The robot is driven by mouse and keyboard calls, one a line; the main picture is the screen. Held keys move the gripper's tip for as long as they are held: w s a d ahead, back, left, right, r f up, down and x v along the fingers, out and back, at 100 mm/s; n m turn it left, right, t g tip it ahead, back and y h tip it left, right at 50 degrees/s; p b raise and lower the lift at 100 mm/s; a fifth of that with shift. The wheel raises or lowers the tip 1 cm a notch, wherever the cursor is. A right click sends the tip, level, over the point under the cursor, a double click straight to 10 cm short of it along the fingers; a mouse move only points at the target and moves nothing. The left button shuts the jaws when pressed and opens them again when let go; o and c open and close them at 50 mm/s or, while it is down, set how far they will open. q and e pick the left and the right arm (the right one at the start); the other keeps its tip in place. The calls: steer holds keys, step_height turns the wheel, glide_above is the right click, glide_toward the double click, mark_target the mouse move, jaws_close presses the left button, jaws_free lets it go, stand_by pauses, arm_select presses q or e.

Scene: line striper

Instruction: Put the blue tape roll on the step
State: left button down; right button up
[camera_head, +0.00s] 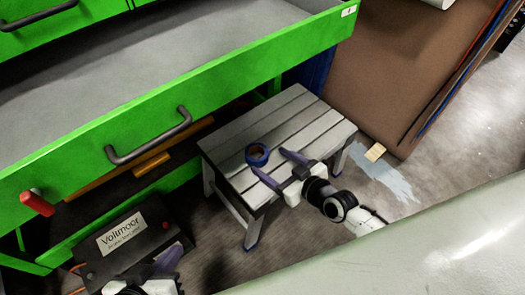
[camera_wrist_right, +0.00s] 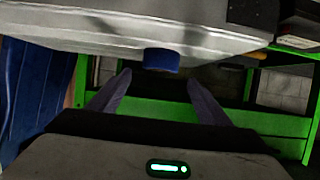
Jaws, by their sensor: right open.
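The blue tape roll (camera_head: 257,155) lies flat on the top of the grey slatted step (camera_head: 302,118), near its left front part. My right gripper (camera_head: 267,161) is open over the step, its two purple fingers pointing at the roll. In the right wrist view, the roll (camera_wrist_right: 161,60) sits against the grey step surface (camera_wrist_right: 120,30), just beyond and between the open fingertips (camera_wrist_right: 158,77). I see no grip on it. My left gripper (camera_head: 153,272) is low at the left, beside the black box, partly cut off by the frame edge; its opening is unclear.
A green drawer unit with an open grey drawer (camera_head: 180,55) stands behind and left of the step. A black "Voltmoor" box (camera_head: 125,245) is at lower left. Brown panels (camera_head: 400,60) lean at the upper right. A pale surface (camera_head: 440,250) fills the lower right.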

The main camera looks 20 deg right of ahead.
steer(key=shift+p+v, duration=0.45)
steer(key=shift+v, duration=1.6)
